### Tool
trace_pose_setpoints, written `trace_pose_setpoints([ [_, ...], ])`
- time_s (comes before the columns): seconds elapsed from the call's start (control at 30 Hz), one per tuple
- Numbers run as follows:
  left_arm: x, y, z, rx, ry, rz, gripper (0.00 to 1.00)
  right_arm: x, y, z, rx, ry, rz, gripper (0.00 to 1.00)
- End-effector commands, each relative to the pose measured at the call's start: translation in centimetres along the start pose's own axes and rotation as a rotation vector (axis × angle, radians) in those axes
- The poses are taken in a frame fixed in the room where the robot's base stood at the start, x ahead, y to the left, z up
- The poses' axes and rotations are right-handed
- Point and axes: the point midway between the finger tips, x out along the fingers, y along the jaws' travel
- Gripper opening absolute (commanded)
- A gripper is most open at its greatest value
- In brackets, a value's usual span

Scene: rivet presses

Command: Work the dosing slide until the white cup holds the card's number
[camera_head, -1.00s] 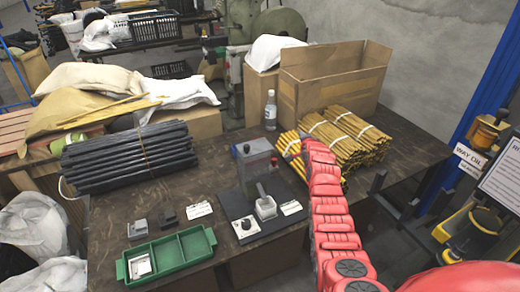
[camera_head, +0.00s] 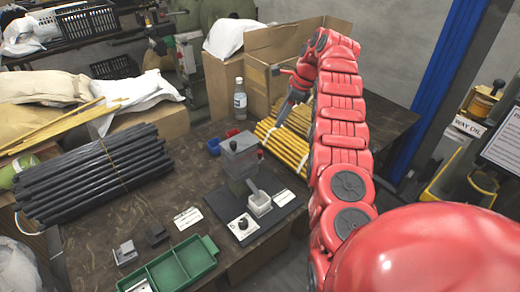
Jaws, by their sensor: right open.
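The dosing device stands on a dark base plate (camera_head: 275,214) on the table, with a grey box-shaped body (camera_head: 240,158) at its back. A small whitish cup (camera_head: 260,205) sits on the plate in front of the body, with a grey bar leaning at it. I cannot see what the cup holds. A white card (camera_head: 283,198) lies right of the cup, its print too small to read. A white block with a black knob (camera_head: 242,226) is at the plate's front left. My right gripper (camera_head: 283,112) is open and empty-looking above the yellow rods, behind and right of the device. My left gripper is out of view.
Bundled yellow rods (camera_head: 288,147) and a cardboard box (camera_head: 262,75) are behind the device, near a bottle (camera_head: 240,99). Dark rods (camera_head: 95,175) lie left. A green tray (camera_head: 180,268), small grey blocks (camera_head: 126,253) and another card (camera_head: 188,218) are in front left.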

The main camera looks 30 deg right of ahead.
Motion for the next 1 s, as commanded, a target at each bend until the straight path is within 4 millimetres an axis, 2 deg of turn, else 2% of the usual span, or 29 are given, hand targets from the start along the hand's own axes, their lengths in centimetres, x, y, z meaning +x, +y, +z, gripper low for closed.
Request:
trace_pose_setpoints([
  [0.07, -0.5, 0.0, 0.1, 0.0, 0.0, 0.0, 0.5, 1.2, 0.1, 0.0, -0.004, 0.002, 0.001, 0.41],
  [0.27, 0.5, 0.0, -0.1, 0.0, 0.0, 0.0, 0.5, 4.6, 0.1, 0.0, -0.003, 0.003, 0.004, 0.41],
  [0.6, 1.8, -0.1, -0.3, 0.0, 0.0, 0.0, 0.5, 12.6, 0.2, 0.0, -0.001, 0.002, 0.004, 0.41],
  [0.8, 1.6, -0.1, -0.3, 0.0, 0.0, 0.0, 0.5, 14.6, -0.1, 0.1, -0.004, 0.0, -0.002, 0.41],
  [1.0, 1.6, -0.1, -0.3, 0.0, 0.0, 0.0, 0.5, 15.3, -0.1, 0.1, -0.004, 0.002, -0.003, 0.41],
])
